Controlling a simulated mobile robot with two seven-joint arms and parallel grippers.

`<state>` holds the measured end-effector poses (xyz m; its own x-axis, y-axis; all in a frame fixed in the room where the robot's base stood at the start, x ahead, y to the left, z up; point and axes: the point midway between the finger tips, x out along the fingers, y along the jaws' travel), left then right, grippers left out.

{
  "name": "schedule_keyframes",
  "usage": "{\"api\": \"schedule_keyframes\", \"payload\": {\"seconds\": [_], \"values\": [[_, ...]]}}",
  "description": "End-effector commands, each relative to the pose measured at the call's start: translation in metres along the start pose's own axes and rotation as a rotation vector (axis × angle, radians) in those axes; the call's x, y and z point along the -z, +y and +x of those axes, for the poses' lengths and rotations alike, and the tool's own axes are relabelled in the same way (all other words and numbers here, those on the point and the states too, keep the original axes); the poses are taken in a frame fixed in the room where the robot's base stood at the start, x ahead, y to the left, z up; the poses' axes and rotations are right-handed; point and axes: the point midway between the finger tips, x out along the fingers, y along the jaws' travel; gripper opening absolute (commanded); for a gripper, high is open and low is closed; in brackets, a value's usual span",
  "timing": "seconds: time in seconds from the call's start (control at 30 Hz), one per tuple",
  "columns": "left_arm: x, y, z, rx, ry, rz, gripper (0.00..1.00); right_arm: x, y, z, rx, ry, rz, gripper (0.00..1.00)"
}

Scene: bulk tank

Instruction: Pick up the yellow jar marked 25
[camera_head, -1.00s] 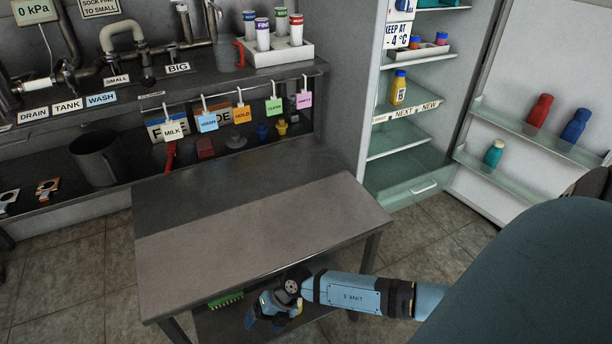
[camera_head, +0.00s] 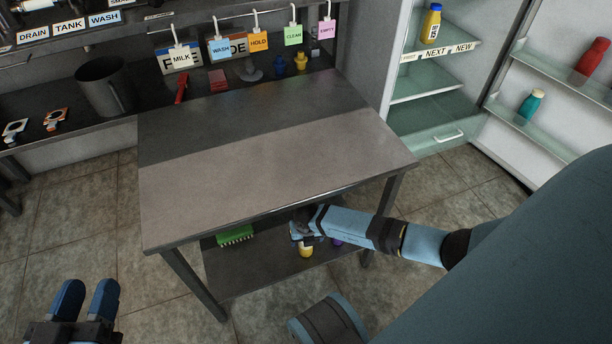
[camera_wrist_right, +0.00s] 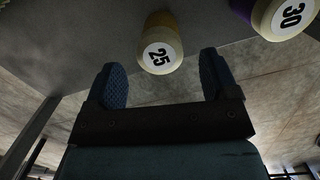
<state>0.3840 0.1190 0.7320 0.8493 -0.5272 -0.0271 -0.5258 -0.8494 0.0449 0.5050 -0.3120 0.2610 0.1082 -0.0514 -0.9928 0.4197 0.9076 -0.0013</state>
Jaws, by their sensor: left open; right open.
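The yellow jar marked 25 (camera_wrist_right: 160,50) has a pale round end bearing the number and shows ahead of my right gripper (camera_wrist_right: 166,78) in the right wrist view. The gripper's fingers are open, one to each side of the jar's numbered end in that picture; I see no contact. In the head view the yellow jar (camera_head: 306,251) is at the table's lower shelf, partly hidden by my right gripper (camera_head: 303,230). My left gripper (camera_head: 87,298) is open and empty at the bottom left, over the floor.
A purple jar marked 30 (camera_wrist_right: 283,15) is close beside the yellow jar. A green brush-like object (camera_head: 234,235) lies on the lower shelf (camera_head: 255,272). The tabletop (camera_head: 270,180) above is clear. An open fridge (camera_head: 440,110) stands at the right.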

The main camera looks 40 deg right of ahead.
Motion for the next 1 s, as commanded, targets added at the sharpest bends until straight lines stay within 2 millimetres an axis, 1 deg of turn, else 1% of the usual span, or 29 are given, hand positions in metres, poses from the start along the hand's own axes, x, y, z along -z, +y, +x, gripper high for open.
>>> {"api": "schedule_keyframes", "payload": {"seconds": [0.13, 0.3, 0.4, 0.5, 0.6, 0.73, 0.77, 0.8, 0.87, 0.9, 0.97, 1.0], "values": [[-0.003, -0.003, 0.001, 0.002, 0.015, 0.032, 0.43, 0.000, 0.000, 0.013, 0.000, 0.000, 0.000, 0.80], [-0.005, -0.009, 0.004, 0.008, 0.062, 0.114, 0.43, 0.000, 0.001, 0.042, -0.001, 0.000, 0.000, 0.80], [-0.003, -0.013, 0.007, 0.011, 0.085, 0.158, 0.43, 0.000, 0.000, 0.053, 0.000, 0.000, 0.000, 0.80], [0.001, -0.016, 0.007, 0.012, 0.103, 0.197, 0.43, 0.000, 0.000, 0.058, -0.001, 0.000, -0.001, 0.80], [0.007, -0.017, 0.008, 0.010, 0.118, 0.212, 0.43, -0.001, 0.000, 0.058, -0.001, -0.001, -0.001, 0.80], [0.009, -0.016, 0.007, 0.009, 0.121, 0.212, 0.43, 0.000, 0.000, 0.057, -0.001, 0.000, -0.001, 0.80], [0.009, -0.016, 0.007, 0.009, 0.120, 0.211, 0.43, 0.000, 0.000, 0.057, -0.001, 0.000, -0.001, 0.73], [0.008, -0.016, 0.006, 0.009, 0.118, 0.210, 0.43, 0.000, 0.000, 0.057, -0.001, 0.000, -0.001, 0.64], [0.008, -0.016, 0.006, 0.009, 0.116, 0.208, 0.43, 0.000, 0.000, 0.057, -0.001, 0.000, -0.001, 0.50], [0.007, -0.016, 0.006, 0.009, 0.114, 0.207, 0.43, 0.000, 0.000, 0.058, -0.001, 0.000, -0.001, 0.41], [0.007, -0.015, 0.006, 0.010, 0.113, 0.205, 0.43, 0.000, 0.000, 0.058, -0.001, 0.000, -0.001, 0.27], [0.007, -0.015, 0.006, 0.010, 0.112, 0.203, 0.43, 0.000, 0.000, 0.058, -0.001, 0.000, -0.001, 0.24]]}}
